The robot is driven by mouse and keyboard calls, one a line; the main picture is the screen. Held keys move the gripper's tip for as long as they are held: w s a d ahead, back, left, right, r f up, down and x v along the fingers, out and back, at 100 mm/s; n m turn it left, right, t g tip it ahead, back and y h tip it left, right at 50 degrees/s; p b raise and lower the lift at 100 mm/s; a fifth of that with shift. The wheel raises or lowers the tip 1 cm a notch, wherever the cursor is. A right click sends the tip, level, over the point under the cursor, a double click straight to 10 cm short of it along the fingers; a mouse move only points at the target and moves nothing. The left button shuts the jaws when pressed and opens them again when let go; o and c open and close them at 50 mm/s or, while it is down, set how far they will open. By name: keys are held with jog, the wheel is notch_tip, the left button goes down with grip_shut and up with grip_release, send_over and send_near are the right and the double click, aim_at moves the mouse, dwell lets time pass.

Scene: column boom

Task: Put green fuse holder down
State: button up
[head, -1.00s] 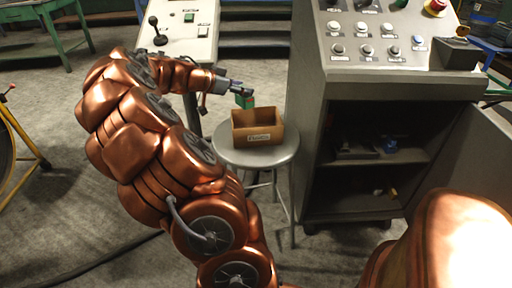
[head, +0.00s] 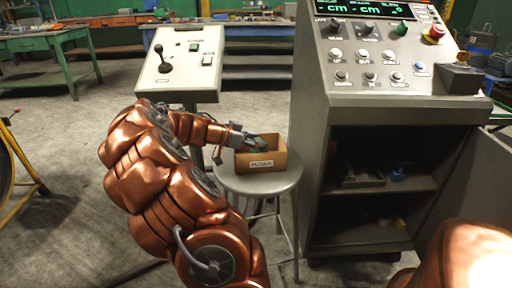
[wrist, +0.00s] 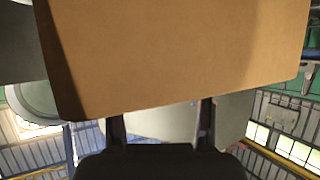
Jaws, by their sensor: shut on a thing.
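The green fuse holder (head: 259,146) is partly visible in the head view, at the tip of my gripper (head: 252,141). My gripper is shut on it, over the left part of an open tan bin (head: 262,166) with a white label. The holder is at about the height of the bin's rim; whether it touches the bin is hard to tell. In the wrist view the bin's tan wall (wrist: 180,55) fills the upper part. My two dark fingers show below it, their tips and the holder hidden.
The bin stands on a round grey stool (head: 228,183). A grey control cabinet (head: 312,150) with an open lower compartment stands close on the right. A sloped panel with a black joystick (head: 162,60) stands behind on the left. Open floor lies to the left.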

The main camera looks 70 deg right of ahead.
jog(key=shift+f, duration=0.75)
jog(key=shift+f+b, duration=0.15)
jog(key=shift+b, duration=0.15)
jog(key=o, duration=0.9)
jog(key=shift+r+p, duration=0.2)
jog(key=shift+p, duration=0.1)
jog(key=p+v, duration=0.1)
jog(key=v, duration=1.1)
jog(key=shift+a, duration=0.1)
